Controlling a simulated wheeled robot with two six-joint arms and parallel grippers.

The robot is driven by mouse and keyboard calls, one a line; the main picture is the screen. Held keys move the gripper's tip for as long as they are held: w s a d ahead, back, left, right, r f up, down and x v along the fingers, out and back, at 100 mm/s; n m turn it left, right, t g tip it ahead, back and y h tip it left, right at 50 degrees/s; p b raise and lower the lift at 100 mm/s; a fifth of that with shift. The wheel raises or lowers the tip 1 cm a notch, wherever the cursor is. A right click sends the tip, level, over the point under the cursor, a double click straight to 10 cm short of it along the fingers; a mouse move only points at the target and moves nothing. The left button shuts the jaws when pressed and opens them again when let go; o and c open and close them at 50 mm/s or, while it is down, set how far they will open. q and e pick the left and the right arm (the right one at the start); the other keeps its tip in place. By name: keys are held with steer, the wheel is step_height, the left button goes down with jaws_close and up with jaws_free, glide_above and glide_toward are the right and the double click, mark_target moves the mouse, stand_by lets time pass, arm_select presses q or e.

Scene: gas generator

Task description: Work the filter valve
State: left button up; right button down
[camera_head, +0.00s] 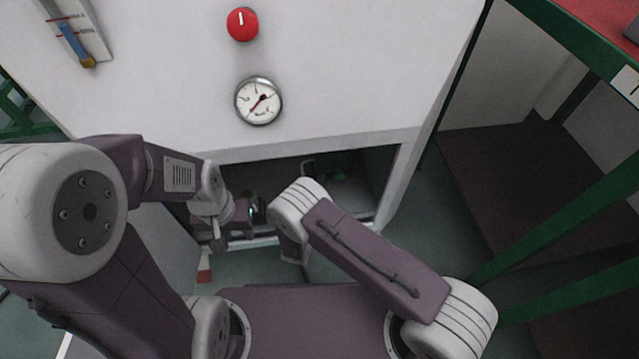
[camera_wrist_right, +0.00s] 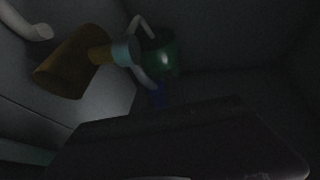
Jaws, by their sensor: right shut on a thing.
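A white cabinet (camera_head: 340,70) has a low dark opening (camera_head: 370,180) along its bottom. Both my arms reach to this opening. My right gripper (camera_head: 291,248) is at the opening, mostly hidden behind its wrist. In the right wrist view, its dark body (camera_wrist_right: 180,140) fills the lower part. A small blue piece (camera_wrist_right: 158,95), likely the filter valve's handle, shows at its upper edge, below a green rounded body (camera_wrist_right: 160,52). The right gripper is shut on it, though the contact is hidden. My left gripper (camera_head: 243,212) is at the opening's left part; its fingers are unclear.
A brown cylinder (camera_wrist_right: 75,62) with a teal end and pale pipes sit close by inside the dark cabinet. The cabinet front carries a red knob (camera_head: 242,24), a gauge (camera_head: 258,101) and a blue lever (camera_head: 76,45). A green-framed table (camera_head: 590,40) stands at right.

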steer(key=c, duration=1.4)
jaws_free()
steer(key=shift+o, duration=0.2)
steer(key=shift+s+a+r+p, duration=0.1)
steer(key=shift+s+r+p, duration=0.1)
steer(key=shift+s+p, duration=0.15)
steer(key=p+v, duration=0.4)
steer(key=v, duration=0.4)
steer(key=shift+s+p, duration=0.2)
steer(key=shift+p, duration=0.15)
steer(key=shift+f, duration=0.15)
